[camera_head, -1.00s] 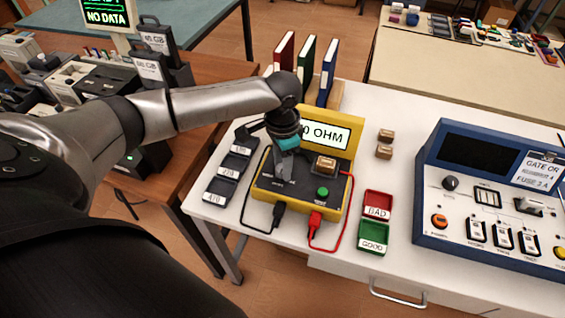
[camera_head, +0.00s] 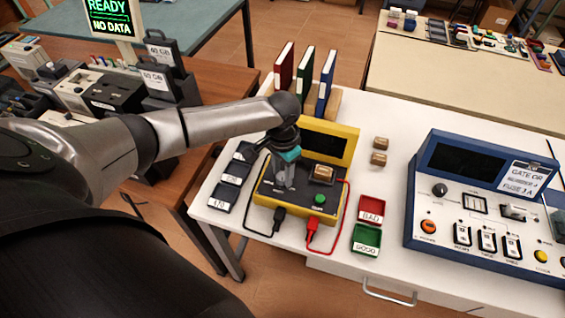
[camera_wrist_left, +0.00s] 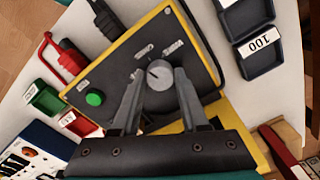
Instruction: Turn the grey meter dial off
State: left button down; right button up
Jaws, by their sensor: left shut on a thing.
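The yellow meter (camera_head: 336,215) with its dark panel stands on the white table, and its tilted screen (camera_head: 322,145) is dark. The grey dial (camera_wrist_left: 159,74) shows in the left wrist view as a round knob with a pale pointer line, between labels that are too small to read surely. My left gripper (camera_head: 284,186) points down on the panel's left side and is shut on the dial; its two fingers (camera_wrist_left: 159,80) stand on either side of it. In the head view the gripper hides the dial. My right gripper is not in view.
A green button (camera_head: 320,199) and a small tan block (camera_head: 323,173) are on the meter's panel. Black and red leads (camera_head: 308,236) plug into its front. Dark trays (camera_head: 229,174) stand left, red (camera_head: 371,209) and green (camera_head: 366,239) trays right. Books (camera_head: 304,74) stand behind.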

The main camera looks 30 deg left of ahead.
aim_at(283, 176)
pick_arm(q)
jog(key=n+p, duration=0.2)
jog(key=p, duration=0.1)
jog(key=n+p, duration=0.1)
jog(key=p, duration=0.1)
jog(key=shift+r+n, duration=0.25)
jog(key=shift+n, duration=0.15)
jog(key=shift+f+n+p, duration=0.2)
jog(key=shift+n+p, duration=1)
jog(key=shift+p, duration=0.05)
jog(key=shift+c, duration=2.1)
grip_release()
jog(key=shift+r, duration=0.55)
notch_tip(283, 176, up, 14)
jog(key=p, duration=0.3)
